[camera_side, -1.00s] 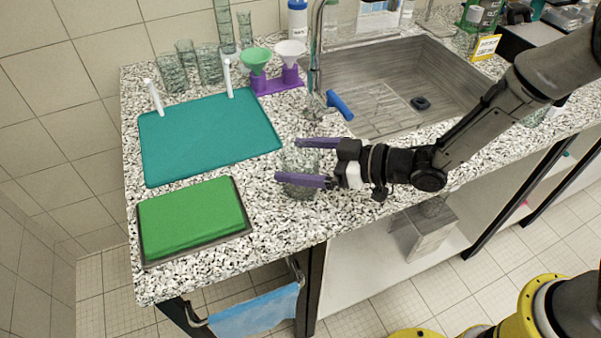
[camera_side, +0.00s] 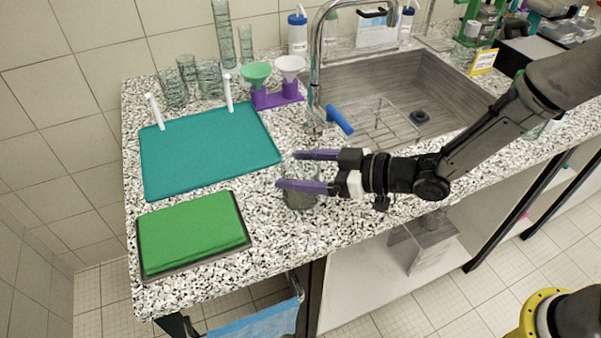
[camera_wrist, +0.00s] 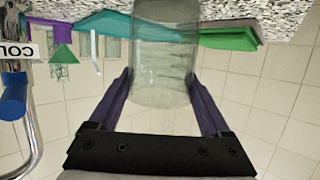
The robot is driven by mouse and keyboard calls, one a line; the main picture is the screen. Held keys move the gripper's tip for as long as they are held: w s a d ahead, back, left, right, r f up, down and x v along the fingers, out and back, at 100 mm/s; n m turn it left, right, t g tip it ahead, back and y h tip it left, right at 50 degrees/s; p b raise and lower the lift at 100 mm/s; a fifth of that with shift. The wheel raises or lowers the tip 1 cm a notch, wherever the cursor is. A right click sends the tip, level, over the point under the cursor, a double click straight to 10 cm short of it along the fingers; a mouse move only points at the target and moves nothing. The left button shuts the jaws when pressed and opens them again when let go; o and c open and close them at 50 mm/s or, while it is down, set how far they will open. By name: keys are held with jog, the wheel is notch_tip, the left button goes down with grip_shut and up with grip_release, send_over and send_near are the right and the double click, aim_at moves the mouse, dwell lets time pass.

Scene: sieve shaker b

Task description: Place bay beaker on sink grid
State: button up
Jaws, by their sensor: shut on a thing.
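The bay beaker is a clear glass beaker (camera_side: 301,200) at the front of the speckled counter, left of the sink. My gripper (camera_side: 299,171) lies level, with its two purple fingers on either side of the beaker, shut on it. In the wrist view the beaker (camera_wrist: 165,60) stands between the fingertips of my gripper (camera_wrist: 163,85). I cannot tell whether its base touches the counter. The sink grid (camera_side: 388,128) is a thin wire rack inside the grey sink basin (camera_side: 445,85), behind and right of my gripper; nothing stands on it.
A blue-handled faucet (camera_side: 316,85) rises at the sink's left edge. A teal mat (camera_side: 205,150) with two white pegs and a green pad (camera_side: 190,232) on a tray lie left. Funnels on a purple stand (camera_side: 276,97) and several glasses (camera_side: 210,78) stand behind.

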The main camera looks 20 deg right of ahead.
jog(key=s+d+r, duration=0.7)
jog(key=s+r, duration=0.4)
jog(key=r, duration=0.2)
jog(key=w+d+m+t+h, duration=0.1)
jog(key=w+d, duration=0.8)
jog(key=w, duration=0.3)
jog(key=w+d+f+m+t+h, duration=0.1)
jog(key=w+d+f+m+h, duration=0.15)
jog(key=d, duration=0.45)
jog(key=w+d+f+m+t+h, duration=0.1)
jog(key=w+d+f, duration=0.15)
jog(key=d, duration=0.45)
jog(key=shift+h, duration=0.25)
jog(key=shift+w+f, duration=2.05)
jog(key=shift+w, duration=0.3)
jog(key=shift+w+f, duration=2)
jog(key=shift+w, duration=0.35)
jog(key=shift+w+f, duration=2.05)
jog(key=shift+w, duration=0.3)
